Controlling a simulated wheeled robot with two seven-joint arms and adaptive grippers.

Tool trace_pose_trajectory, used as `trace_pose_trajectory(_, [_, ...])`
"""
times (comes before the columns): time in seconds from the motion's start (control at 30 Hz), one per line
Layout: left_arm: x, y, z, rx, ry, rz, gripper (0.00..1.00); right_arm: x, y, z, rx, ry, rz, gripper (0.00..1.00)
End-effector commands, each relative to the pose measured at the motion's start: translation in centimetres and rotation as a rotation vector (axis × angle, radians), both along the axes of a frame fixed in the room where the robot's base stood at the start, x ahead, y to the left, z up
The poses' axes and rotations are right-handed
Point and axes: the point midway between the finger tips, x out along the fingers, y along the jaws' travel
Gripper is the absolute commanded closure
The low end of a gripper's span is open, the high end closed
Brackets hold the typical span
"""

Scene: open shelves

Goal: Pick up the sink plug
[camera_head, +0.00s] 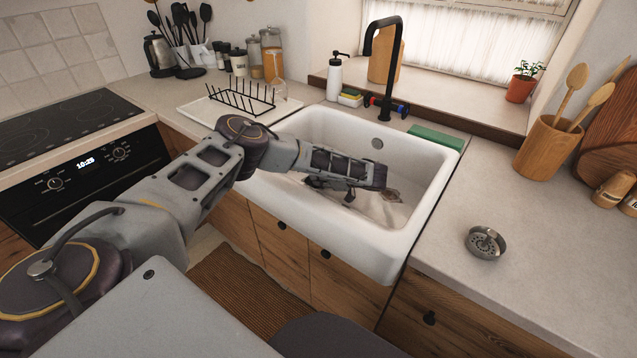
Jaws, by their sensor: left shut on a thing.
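My left gripper (374,186) reaches down into the white sink (307,228) from the left. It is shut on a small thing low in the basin. A small greyish piece, which looks like the sink plug (393,195), shows just past the fingertips; most of it is hidden by the gripper. I cannot tell whether it touches the sink floor. My right gripper is not in view.
A round metal strainer (485,242) lies on the right counter. A black tap (385,70) rises behind the sink, with a green sponge (436,137) on the rim. A dish rack (240,97) stands left. The right counter's front is mostly clear.

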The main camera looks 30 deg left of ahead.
Motion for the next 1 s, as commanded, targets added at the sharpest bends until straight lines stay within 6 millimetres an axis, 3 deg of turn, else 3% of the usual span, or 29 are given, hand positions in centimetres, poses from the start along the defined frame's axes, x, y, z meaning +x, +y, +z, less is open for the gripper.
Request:
trace_pose_trajectory(0.27, [-0.1, 0.0, 1.3, -0.003, 0.004, 0.001, 1.00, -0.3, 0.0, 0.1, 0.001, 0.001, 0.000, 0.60])
trace_pose_trajectory(0.7, [-0.1, 0.0, 7.5, -0.003, 0.002, 0.000, 1.00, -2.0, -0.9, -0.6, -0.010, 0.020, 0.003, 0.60])
trace_pose_trajectory(1.0, [-0.1, 0.0, 9.7, -0.001, 0.003, 0.001, 1.00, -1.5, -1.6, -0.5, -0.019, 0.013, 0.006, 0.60])
